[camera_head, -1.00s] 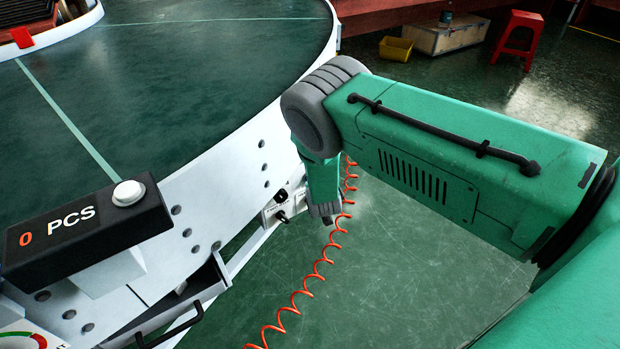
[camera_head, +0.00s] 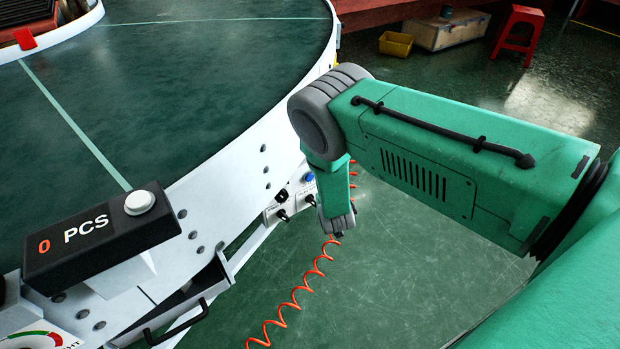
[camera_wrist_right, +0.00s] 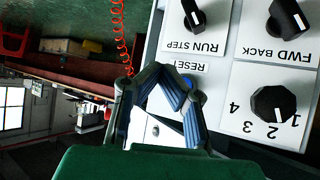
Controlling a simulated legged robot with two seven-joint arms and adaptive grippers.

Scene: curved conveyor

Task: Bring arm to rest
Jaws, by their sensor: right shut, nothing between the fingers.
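My right arm (camera_head: 440,145) comes in from the right in the head view, its elbow bent and its lower part hanging down beside the conveyor's white side wall. The end with my right gripper (camera_head: 338,232) is small there, pointing down near the orange coiled cable. In the right wrist view my right gripper (camera_wrist_right: 158,72) is shut with nothing between its blue-padded fingers. It is in front of a white control panel (camera_wrist_right: 218,72) with black knobs and a partly covered blue reset button (camera_wrist_right: 188,84). I cannot see my left gripper.
The curved green conveyor (camera_head: 190,90) fills the left. A counter box (camera_head: 100,235) reading "0 PCS" stands at its edge. An orange coiled cable (camera_head: 296,290) hangs near the arm. A yellow bin (camera_head: 396,44), wooden crate (camera_head: 447,30) and red stool (camera_head: 519,35) stand far back on open floor.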

